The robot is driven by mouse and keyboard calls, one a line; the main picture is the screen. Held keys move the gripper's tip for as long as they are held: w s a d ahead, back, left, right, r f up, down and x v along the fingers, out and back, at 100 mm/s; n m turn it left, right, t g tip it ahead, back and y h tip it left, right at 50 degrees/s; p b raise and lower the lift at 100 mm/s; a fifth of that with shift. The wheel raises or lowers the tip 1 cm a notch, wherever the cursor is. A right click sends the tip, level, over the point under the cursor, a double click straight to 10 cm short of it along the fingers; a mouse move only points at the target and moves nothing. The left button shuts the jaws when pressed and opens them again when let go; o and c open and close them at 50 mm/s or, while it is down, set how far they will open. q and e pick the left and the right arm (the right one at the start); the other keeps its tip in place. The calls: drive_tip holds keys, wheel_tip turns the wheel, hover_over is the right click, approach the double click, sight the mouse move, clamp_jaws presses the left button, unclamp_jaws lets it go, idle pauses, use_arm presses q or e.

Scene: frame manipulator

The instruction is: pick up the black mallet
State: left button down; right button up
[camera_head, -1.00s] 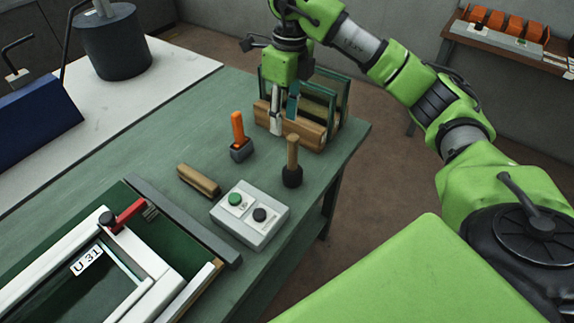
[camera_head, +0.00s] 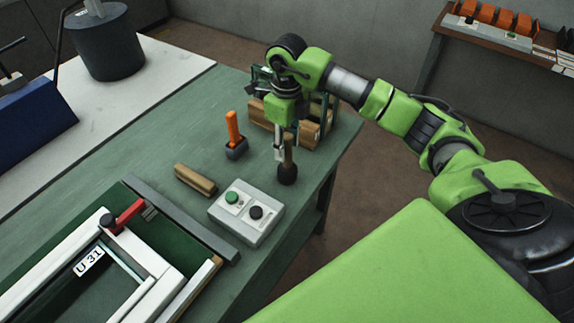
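The black mallet (camera_head: 287,174) stands head down on the green table, its wooden handle pointing up. My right gripper (camera_head: 285,143) points down at the handle from above. One pale finger shows just left of the handle; the other is hard to make out. I cannot tell whether the fingers touch the handle or have closed on it. The top of the handle is hidden by the gripper. My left gripper is out of view.
An orange-handled mallet (camera_head: 234,134) stands to the left. A wooden block (camera_head: 195,180) and a button box (camera_head: 246,212) lie nearer. A wooden rack (camera_head: 310,132) is behind the gripper. A white frame (camera_head: 150,262) lies in a fixture at the front left. The table's right edge is close.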

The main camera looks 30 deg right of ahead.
sight(287, 159)
drive_tip(key=shift+d+f+p, duration=0.1)
drive_tip(key=shift+f+p, duration=0.2)
drive_tip(key=shift+f, duration=1.15)
clamp_jaws()
drive_tip(key=shift+r, duration=0.1)
